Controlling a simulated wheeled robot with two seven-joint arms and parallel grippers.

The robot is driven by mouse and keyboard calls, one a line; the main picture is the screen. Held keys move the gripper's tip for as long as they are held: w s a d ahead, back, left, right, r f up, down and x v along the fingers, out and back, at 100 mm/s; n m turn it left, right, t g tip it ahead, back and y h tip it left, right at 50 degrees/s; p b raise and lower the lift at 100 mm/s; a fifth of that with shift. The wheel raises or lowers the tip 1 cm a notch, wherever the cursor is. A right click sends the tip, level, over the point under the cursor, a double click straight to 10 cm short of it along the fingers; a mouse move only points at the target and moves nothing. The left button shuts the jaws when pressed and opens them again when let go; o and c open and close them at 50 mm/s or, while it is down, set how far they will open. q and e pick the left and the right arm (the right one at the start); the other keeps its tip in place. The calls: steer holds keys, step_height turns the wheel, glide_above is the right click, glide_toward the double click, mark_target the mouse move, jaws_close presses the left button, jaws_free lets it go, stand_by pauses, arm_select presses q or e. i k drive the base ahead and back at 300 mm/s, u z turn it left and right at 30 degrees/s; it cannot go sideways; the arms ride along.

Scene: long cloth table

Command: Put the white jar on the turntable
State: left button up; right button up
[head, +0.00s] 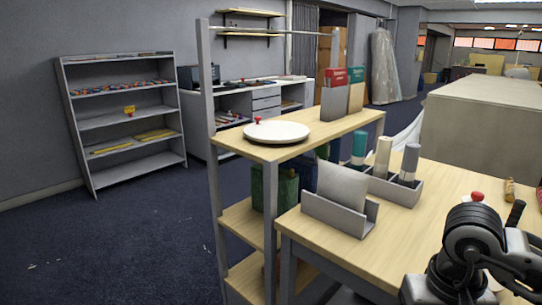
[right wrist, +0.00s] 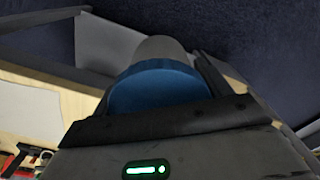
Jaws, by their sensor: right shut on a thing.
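The turntable (head: 278,131) is a round white disc with a small red knob near its edge. It lies on the top board of the wooden shelf unit in the head view, with nothing else on it. In the right wrist view, my right gripper (right wrist: 155,82) is shut on a pale greyish-white cylinder with a blue end, which I take to be the white jar (right wrist: 160,48). The blue end faces the camera, and the far end is hidden. In the head view my right arm shows at the lower right, but its fingers and the jar are out of frame. My left gripper is not in view.
The shelf's top board (head: 330,131) has free room around the turntable. Red and green boxes (head: 341,92) stand at its far end. On the table (head: 440,212) are a grey holder (head: 340,212) with a pale panel and a grey bin (head: 399,190) with several cylinders. A grey post rises at the shelf's left.

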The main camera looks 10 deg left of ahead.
mark_target(280, 130)
steer(key=u, duration=1.9)
steer(key=i, duration=1.7)
steer(key=z, duration=0.95)
